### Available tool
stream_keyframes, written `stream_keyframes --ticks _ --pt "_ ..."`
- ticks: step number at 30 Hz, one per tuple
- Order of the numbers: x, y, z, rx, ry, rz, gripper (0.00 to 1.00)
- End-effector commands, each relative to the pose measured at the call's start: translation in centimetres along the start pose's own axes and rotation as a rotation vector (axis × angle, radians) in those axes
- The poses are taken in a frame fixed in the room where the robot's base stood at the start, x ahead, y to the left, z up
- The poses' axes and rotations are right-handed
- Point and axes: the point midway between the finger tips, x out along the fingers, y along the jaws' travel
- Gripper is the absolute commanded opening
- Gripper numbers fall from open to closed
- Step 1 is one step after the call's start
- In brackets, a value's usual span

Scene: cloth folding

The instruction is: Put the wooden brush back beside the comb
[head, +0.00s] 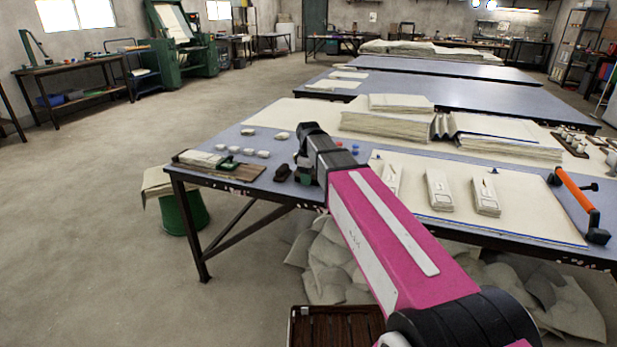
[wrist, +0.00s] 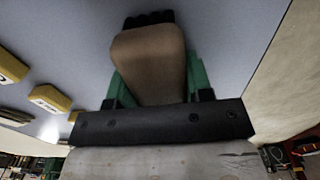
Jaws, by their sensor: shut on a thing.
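The wooden brush (wrist: 150,62) fills the upper middle of the wrist view, with a brown wooden body and a black end. My gripper (wrist: 155,82) is shut on it, with a green finger on each side of the wood. In the head view my gripper (head: 303,170) is at the front left part of the near blue table, low over its top. A small dark brown object (head: 283,173) shows just left of it; I cannot tell whether it is the held brush. I cannot make out the comb in either view.
A board (head: 245,174) with folded cloth and a green item lies at the table's left end. Several small pale blocks (head: 263,154) lie behind it. A cream sheet (head: 520,215) with folded pieces covers the right. A cloth stack (head: 385,127) stands behind my arm.

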Motion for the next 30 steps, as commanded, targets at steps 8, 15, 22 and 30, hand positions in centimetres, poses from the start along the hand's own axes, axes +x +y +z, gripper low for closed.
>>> stream_keyframes --ticks 8,15,22,30 --pt "0.1 0.0 0.0 0.0 0.0 0.0 0.72" --pt "-0.2 0.0 0.0 0.0 0.0 0.0 0.72" --pt "-2.9 0.0 0.0 0.0 0.001 0.002 0.72" --pt "-7.6 0.1 -0.1 0.0 0.001 0.002 0.72"
